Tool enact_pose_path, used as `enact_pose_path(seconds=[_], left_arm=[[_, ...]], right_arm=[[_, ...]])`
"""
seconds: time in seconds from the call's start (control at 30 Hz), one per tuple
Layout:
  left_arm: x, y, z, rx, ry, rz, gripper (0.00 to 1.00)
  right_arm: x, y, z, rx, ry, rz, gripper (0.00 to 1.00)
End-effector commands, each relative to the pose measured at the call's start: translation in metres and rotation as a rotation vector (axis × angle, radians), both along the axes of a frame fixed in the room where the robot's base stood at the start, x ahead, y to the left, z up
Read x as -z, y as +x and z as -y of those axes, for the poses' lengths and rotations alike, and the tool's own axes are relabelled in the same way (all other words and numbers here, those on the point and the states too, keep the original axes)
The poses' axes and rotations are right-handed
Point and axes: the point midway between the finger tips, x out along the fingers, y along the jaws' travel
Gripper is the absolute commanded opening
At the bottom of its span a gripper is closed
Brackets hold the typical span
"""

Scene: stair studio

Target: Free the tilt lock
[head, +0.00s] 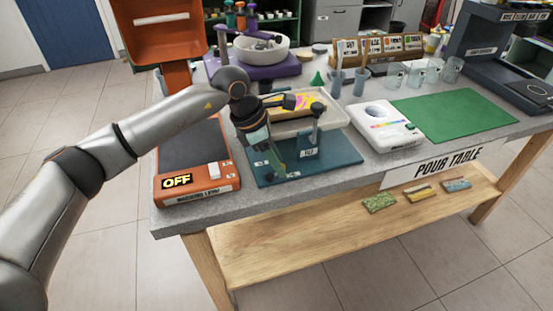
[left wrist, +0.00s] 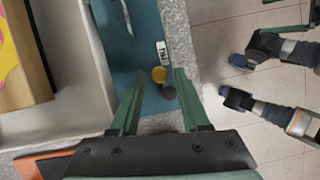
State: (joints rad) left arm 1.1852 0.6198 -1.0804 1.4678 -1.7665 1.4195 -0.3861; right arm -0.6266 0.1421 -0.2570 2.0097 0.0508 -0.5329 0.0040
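A teal base plate (head: 345,172) with an upright post (head: 316,125) and a white label (head: 308,152) stands at the front of the pour table. In the left wrist view a yellow disc (left wrist: 158,74) and a dark round knob (left wrist: 169,92) show near a white label (left wrist: 162,53) on the teal plate (left wrist: 130,45). I cannot tell which part is the tilt lock. My left gripper (head: 272,158) is over the plate's left part. In the left wrist view its green fingers (left wrist: 159,78) are apart, with the disc and knob between them in the picture; contact cannot be told.
An orange warming unit reading OFF (head: 195,185) is left of the plate. A pale tray with a colourful panel (head: 335,113) lies behind it. A white scale (head: 385,127) and green mat (head: 455,117) are to the right. Several clear cups (head: 434,70) stand behind the mat.

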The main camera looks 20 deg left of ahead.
Motion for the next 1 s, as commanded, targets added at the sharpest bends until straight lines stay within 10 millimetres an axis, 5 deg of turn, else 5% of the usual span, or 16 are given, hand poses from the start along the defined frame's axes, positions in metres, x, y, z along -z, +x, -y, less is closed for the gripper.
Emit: enact_pose_path(seconds=[0.43, 1.0], left_arm=[[-0.008, 0.0, -0.004, -0.003, 0.0, 0.002, 0.57], [-0.106, -0.018, -0.04, -0.003, 0.001, 0.002, 0.57]], right_arm=[[0.0, 0.0, 0.0, 0.001, -0.001, 0.0, 1.0], [-0.003, 0.0, 0.001, 0.002, -0.001, 0.002, 1.0]])
